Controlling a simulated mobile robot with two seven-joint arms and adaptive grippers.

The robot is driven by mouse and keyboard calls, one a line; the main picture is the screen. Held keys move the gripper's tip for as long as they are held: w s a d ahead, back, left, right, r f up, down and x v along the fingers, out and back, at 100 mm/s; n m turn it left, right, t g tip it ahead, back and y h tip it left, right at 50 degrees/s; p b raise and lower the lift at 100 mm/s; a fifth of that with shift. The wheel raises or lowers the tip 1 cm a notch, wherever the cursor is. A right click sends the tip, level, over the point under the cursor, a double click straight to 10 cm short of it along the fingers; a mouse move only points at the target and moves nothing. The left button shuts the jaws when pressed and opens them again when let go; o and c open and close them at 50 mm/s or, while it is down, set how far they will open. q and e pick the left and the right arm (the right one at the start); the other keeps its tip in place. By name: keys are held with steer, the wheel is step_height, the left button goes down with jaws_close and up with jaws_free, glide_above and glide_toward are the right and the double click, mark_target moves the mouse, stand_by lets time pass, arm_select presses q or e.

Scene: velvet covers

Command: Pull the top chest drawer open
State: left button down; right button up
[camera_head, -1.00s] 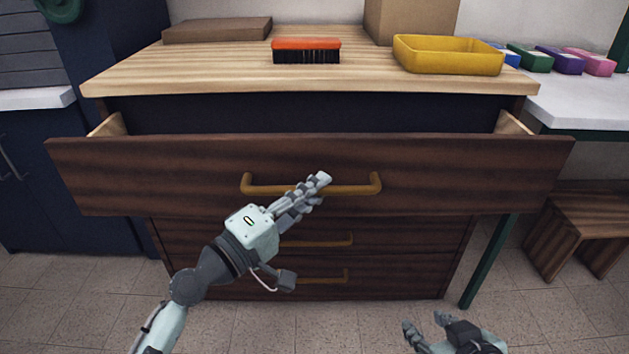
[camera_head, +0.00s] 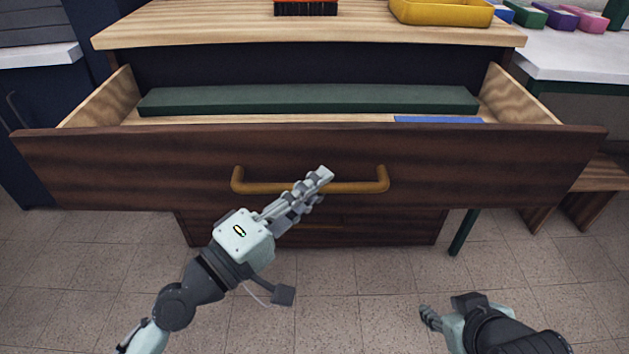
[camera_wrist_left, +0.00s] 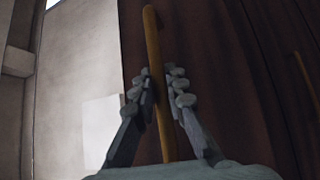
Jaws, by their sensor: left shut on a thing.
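The top chest drawer (camera_head: 110,165) is pulled well out of the wooden chest and its inside shows. A yellow-brown bar handle (camera_head: 355,186) runs across the drawer front. My left gripper (camera_head: 318,180) is shut on the handle near its middle. In the left wrist view the handle (camera_wrist_left: 152,45) passes between the two fingers of the left gripper (camera_wrist_left: 162,90). Inside the drawer lie a long dark green block (camera_head: 300,99) at the back and a flat blue thing (camera_head: 438,119) at the right. My right gripper (camera_head: 428,315) is low at the right, away from the chest; its jaws cannot be made out.
On the chest top (camera_head: 200,27) stand a red-topped brush (camera_head: 306,8) and a yellow tray (camera_head: 440,13). A white table (camera_head: 580,58) with coloured boxes is at the right. A wooden stool (camera_head: 585,195) stands below it. The floor in front (camera_head: 350,290) is clear.

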arm_select(q)
steer(key=c, duration=1.5)
jaws_free()
steer(key=shift+c, duration=0.2)
steer(key=v, duration=1.2)
steer(key=shift+a, duration=0.1)
